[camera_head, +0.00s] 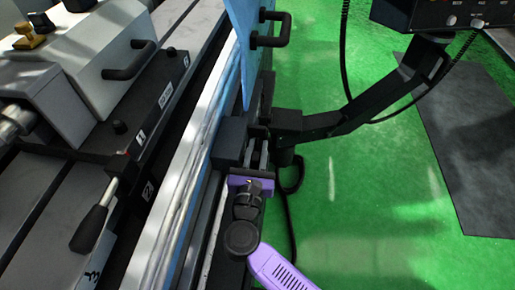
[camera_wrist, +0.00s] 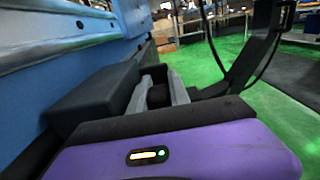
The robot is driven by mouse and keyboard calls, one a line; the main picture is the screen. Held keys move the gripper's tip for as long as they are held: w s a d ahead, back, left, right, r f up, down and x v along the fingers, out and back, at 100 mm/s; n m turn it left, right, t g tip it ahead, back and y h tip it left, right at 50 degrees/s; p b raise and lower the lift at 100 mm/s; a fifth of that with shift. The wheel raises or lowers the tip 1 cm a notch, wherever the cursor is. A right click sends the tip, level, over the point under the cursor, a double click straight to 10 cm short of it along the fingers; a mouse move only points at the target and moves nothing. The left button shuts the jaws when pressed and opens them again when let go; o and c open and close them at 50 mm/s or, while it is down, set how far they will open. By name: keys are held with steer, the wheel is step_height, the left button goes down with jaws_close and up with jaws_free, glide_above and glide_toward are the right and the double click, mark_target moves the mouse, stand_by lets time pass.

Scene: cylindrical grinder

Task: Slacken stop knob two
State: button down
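My gripper (camera_head: 259,153), with a purple body, reaches down beside the grinder's front rail, next to a dark block (camera_head: 230,143). In the wrist view the same block (camera_wrist: 95,96) stands left of my gripper's two grey fingers (camera_wrist: 159,92). The fingers are a little apart with something dark between them; I cannot tell whether they touch it. No knob that I can name as stop knob two is clearly seen.
A blue panel with a black handle (camera_head: 283,30) rises just beyond my gripper. A dark support arm (camera_head: 372,112) carries a control box (camera_head: 445,14) at the upper right. A grey machine cover (camera_head: 85,60) stands at the left. The green floor (camera_head: 370,215) at the right is open.

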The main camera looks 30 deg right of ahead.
mark_target(254, 166)
steer(key=shift+f+t+b, duration=0.25)
steer(key=shift+t+b, duration=0.05)
steer(key=shift+b, duration=1.3)
steer(key=shift+s+a+r+t+h+b, duration=0.15)
steer(key=shift+r+t+h+b, duration=0.6)
steer(key=shift+b, duration=2.4)
steer(key=shift+f, duration=0.1)
steer(key=c, duration=1.5)
jaws_free()
steer(key=shift+b+v, duration=0.35)
steer(key=shift+v, duration=3.6)
steer(key=shift+f, duration=0.15)
